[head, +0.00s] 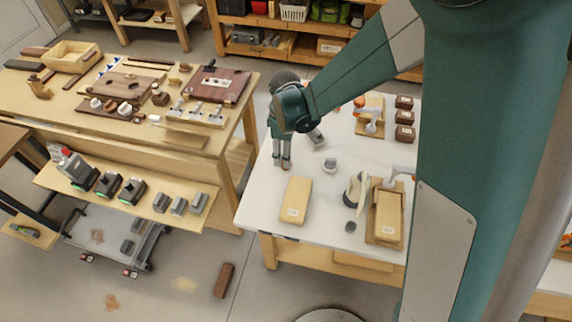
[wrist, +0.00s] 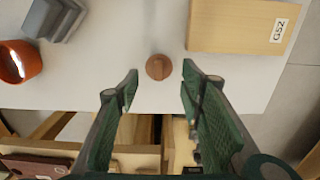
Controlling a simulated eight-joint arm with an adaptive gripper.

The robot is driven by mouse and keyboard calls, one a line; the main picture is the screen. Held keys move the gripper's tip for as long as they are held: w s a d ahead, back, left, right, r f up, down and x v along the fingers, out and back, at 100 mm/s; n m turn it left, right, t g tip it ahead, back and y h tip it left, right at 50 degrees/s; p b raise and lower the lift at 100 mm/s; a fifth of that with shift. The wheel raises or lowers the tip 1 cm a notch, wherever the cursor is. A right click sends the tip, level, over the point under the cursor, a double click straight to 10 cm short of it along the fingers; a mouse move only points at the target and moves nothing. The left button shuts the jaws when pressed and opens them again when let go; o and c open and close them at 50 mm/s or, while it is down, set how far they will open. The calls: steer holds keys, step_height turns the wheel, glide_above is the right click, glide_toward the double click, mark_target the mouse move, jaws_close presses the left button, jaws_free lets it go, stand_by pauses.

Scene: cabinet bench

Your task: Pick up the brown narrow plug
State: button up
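The brown plug (wrist: 158,67) shows in the wrist view as a small round wooden piece on the white tabletop, with a ridge or line across its top. My gripper (wrist: 159,79) is open and empty, its two green fingers apart. The plug appears between and just beyond the fingertips, with space on both sides. In the head view my gripper (head: 282,164) points down over the left edge area of the white table (head: 262,200). I cannot make out the plug in the head view; the gripper may hide it.
A labelled wooden block (wrist: 243,24) lies right of the plug; it also shows in the head view (head: 296,199). An orange cup-like piece (wrist: 22,62) and a grey part (wrist: 56,17) lie to the left. The tabletop immediately around the plug is clear.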

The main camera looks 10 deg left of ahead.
steer(key=shift+f, duration=0.15)
steer(key=shift+w+f+b, duration=0.1)
steer(key=shift+f+b, duration=0.4)
steer(key=shift+f, duration=1.95)
steer(key=c, duration=0.6)
